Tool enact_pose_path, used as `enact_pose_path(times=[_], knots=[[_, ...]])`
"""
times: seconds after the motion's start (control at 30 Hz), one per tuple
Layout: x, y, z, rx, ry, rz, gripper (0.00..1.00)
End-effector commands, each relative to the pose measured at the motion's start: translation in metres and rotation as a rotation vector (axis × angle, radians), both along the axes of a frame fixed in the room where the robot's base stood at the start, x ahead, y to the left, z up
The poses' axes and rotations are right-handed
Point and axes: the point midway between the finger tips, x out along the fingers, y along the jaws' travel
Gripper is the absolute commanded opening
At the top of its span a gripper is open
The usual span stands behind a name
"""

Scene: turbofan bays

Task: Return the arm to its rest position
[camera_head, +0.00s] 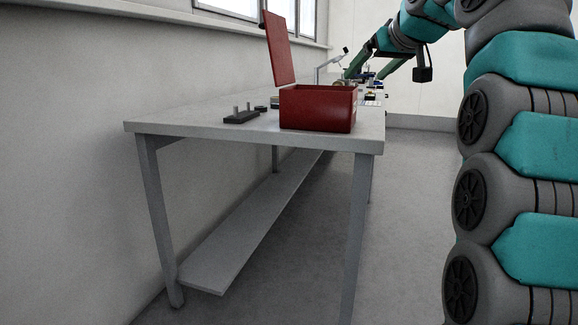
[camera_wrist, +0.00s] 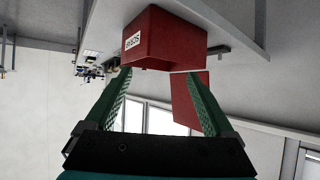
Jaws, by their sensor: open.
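My gripper (camera_wrist: 160,90) is open, with its two green fingers spread apart and nothing between them in the wrist view. In the head view my teal and grey arm rises along the right side, and my gripper (camera_head: 366,66) reaches back over the far part of the bench. The wrist picture is upside down. In it a red box (camera_wrist: 165,38) with a white label shows beyond the fingertips. The gap between fingers and box is hard to judge.
The red box (camera_head: 317,108) stands on the grey workbench (camera_head: 190,122) with its lid (camera_head: 280,48) raised. A dark block with pegs (camera_head: 241,115) lies left of it. Small parts lie behind the box. The bench stands along the left wall; floor (camera_head: 400,220) right of it is clear.

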Motion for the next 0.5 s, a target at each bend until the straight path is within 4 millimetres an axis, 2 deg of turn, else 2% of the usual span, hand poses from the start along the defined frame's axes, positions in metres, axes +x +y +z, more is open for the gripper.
enact_pose_path(times=[0.37,0.5], knots=[[-0.019,0.011,-0.041,0.021,0.132,-0.016,0.88],[-0.034,0.018,-0.071,0.030,0.217,-0.028,0.88]])
